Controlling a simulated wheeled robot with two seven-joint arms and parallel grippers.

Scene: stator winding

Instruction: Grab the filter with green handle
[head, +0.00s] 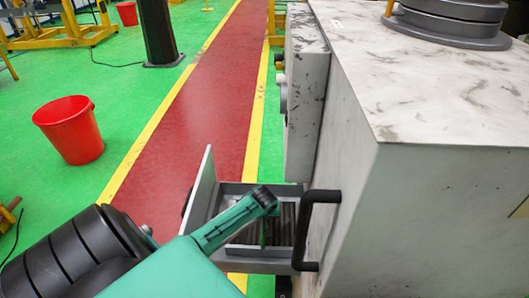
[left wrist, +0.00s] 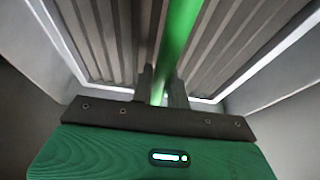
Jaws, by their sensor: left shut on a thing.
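The filter's green handle (left wrist: 178,45) is a bright green bar running up the middle of the left wrist view. My left gripper (left wrist: 160,88) is shut on the handle's near end, one dark finger on each side. In the head view my left gripper (head: 266,199) reaches over the box, and a thin part of the green handle (head: 263,233) shows below it. The ribbed grey filter surface (left wrist: 110,35) lies beneath the handle, inside the box. Much of the filter is hidden by my arm in the head view. My right gripper is out of view.
The open metal box (head: 210,190) has raised walls around the filter. A large grey machine (head: 430,220) with a black handle (head: 300,228) stands close on the right. A red bucket (head: 70,130) stands on the green floor at left. The red walkway (head: 190,110) is clear.

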